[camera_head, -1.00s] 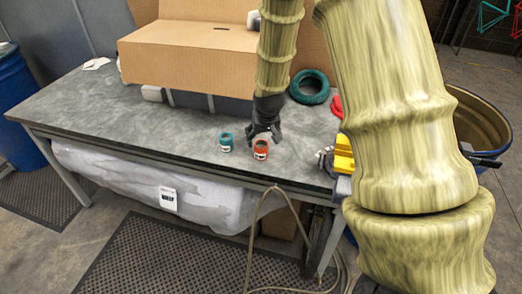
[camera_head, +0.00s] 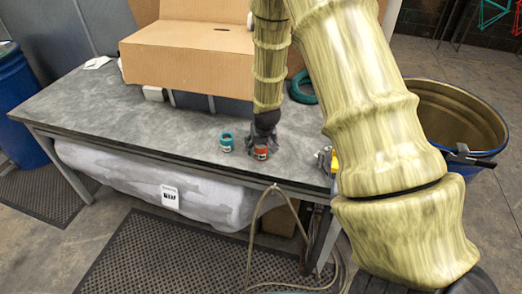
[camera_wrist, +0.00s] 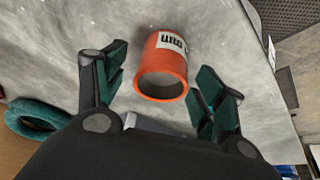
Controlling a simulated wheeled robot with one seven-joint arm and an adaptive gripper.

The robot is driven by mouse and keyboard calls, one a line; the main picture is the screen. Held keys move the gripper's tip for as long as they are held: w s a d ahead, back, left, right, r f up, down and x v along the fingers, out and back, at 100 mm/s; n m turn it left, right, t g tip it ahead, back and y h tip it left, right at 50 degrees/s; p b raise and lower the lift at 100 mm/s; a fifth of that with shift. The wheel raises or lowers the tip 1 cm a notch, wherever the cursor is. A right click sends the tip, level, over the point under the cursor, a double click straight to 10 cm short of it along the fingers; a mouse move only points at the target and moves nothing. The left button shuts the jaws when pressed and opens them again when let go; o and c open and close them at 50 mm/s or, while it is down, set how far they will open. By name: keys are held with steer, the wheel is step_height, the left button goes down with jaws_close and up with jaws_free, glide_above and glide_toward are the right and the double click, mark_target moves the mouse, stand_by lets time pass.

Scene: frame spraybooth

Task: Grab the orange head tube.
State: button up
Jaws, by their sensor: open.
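The orange head tube (camera_wrist: 161,70) is a short hollow cylinder with a white label, on the grey table. In the wrist view it lies between the two spread fingers of my gripper (camera_wrist: 160,92), with a gap on each side. In the head view my gripper (camera_head: 263,142) is right above and around the orange tube (camera_head: 261,153), hiding its upper part. The gripper is open and empty.
A teal tube (camera_head: 226,142) stands on the grey table (camera_head: 130,112) just left of my gripper. A cardboard box (camera_head: 190,60) stands behind. A teal ring (camera_head: 303,88) lies behind right. A yellow item (camera_head: 335,162) is to the right, partly hidden. The table's left is mostly clear.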

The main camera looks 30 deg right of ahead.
steer(key=shift+f, duration=0.15)
steer(key=shift+c, duration=0.2)
steer(key=c, duration=1.2)
steer(key=shift+o, duration=0.2)
